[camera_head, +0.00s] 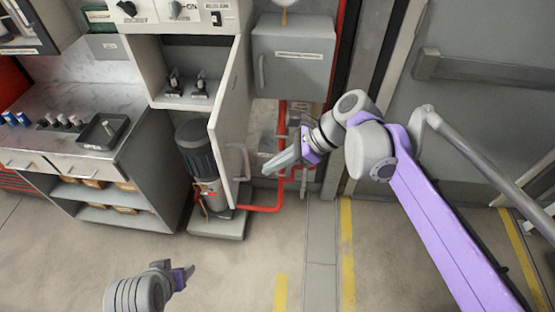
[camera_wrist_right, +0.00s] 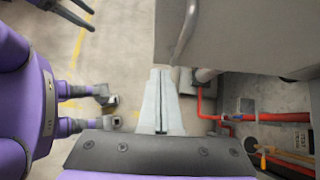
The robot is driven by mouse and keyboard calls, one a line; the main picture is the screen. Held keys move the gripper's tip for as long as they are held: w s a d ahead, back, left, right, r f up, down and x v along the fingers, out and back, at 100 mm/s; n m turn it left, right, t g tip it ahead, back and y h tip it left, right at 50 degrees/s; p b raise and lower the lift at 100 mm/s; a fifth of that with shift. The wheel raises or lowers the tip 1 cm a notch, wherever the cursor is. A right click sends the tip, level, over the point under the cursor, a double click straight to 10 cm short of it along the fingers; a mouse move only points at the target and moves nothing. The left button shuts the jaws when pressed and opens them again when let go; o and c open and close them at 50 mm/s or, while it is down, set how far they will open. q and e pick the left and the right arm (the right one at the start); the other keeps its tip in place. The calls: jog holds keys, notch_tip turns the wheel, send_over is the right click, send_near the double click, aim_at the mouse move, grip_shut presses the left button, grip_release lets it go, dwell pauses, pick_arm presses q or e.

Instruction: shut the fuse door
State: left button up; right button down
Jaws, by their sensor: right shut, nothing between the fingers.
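The fuse door (camera_head: 230,112) stands open, swung out from the right side of the fuse cabinet (camera_head: 143,72). Two dark fuse holders (camera_head: 187,86) show inside the cabinet. The door handle (camera_head: 240,160) is near the door's lower free edge. My right gripper (camera_head: 272,168) is shut and empty, just right of the handle and apparently apart from it. In the right wrist view its closed fingers (camera_wrist_right: 158,92) point towards the grey door panel (camera_wrist_right: 240,35) and its curved handle (camera_wrist_right: 184,35). My left gripper (camera_head: 190,273) is low in the head view, away from the door; its jaws are unclear.
A grey box (camera_head: 292,62) hangs right of the door. A pump (camera_head: 200,160) stands below the cabinet, with red pipes (camera_head: 265,209) beside it. A counter (camera_head: 75,145) with a tray (camera_head: 102,132) is at left. The floor in front is clear.

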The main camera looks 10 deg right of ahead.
aim_at(230, 181)
jog(key=shift+w+a+f+p, duration=0.1)
jog(key=shift+w+a+f, duration=0.35)
jog(key=shift+a, duration=0.8)
jog(key=shift+w+a+f+p, duration=0.1)
jog(key=shift+a+f, duration=0.65)
jog(key=shift+a, duration=0.5)
jog(key=shift+w+a+f+p, duration=0.1)
jog(key=shift+w+a+f, duration=0.35)
jog(key=shift+a, duration=0.8)
jog(key=shift+s+f, duration=0.15)
